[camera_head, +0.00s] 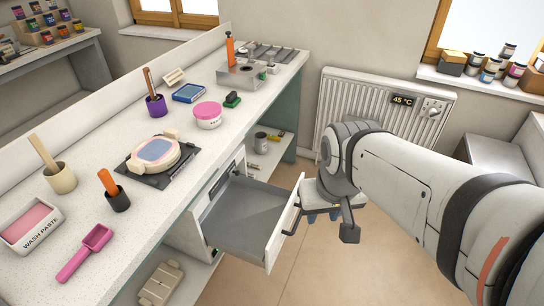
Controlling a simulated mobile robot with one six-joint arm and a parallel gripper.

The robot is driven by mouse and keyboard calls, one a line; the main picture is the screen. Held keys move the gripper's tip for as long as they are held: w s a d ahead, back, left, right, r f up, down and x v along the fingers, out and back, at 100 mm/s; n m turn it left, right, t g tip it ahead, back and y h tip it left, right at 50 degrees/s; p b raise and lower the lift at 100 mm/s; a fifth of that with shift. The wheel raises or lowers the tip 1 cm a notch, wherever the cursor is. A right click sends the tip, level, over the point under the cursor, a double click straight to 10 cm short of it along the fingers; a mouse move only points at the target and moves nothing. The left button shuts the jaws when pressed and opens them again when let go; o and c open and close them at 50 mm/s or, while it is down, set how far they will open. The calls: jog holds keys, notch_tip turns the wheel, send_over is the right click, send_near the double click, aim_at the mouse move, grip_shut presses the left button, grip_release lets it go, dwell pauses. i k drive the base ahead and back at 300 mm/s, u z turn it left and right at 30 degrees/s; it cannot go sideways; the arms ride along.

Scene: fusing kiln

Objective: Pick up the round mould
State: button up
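A cream, rounded mould-like piece (133,168) with lugs and a blue and pink filling lies on a dark square board (184,168) on the long worktop. It looks oval from here; I cannot tell for certain that it is the round mould. A cream, more angular piece with lugs (160,284) lies on the low shelf below the worktop. My gripper (320,232) points down just right of the open drawer's front, away from both pieces. Its dark fingers look spread, with nothing visibly held; the left one overlaps the drawer handle in view.
The grey drawer (246,222) stands open and looks empty, jutting into the floor space. A radiator (375,98) stands behind my arm.

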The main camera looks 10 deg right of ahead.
aim_at(156, 154)
jog(key=k, duration=0.3)
jog(key=u, duration=0.55)
jog(key=i, duration=1.25)
jog(key=z, duration=0.15)
